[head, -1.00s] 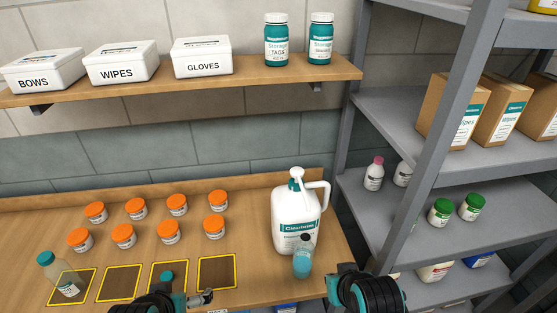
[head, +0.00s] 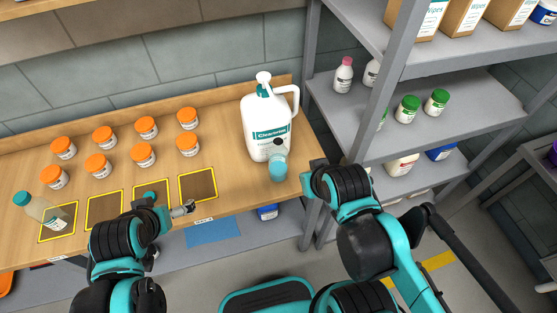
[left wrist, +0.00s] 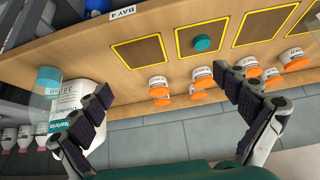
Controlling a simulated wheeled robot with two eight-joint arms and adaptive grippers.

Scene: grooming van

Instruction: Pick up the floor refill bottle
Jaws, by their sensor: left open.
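No label reading "floor refill" is legible, so I cannot tell which bottle it is. A large white jug (head: 258,135) with a teal label stands on the bench's right end; it also shows in the left wrist view (left wrist: 75,100). A small bottle with a teal cap (head: 278,168) stands before it. A clear teal-capped bottle (head: 38,208) is at the leftmost yellow-framed square. My left gripper (head: 186,209) is open and empty at the bench's front edge; its spread fingers show in the left wrist view (left wrist: 163,82). My right gripper (head: 312,172) is near the bench's right corner, its fingers unclear.
Several orange-lidded jars (head: 146,127) stand behind the yellow-framed squares. A teal cap (head: 150,195) shows in the third square; the fourth square (head: 198,186) is empty. A grey metal shelf (head: 440,134) with bottles and boxes stands right. Below the bench is a lower shelf.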

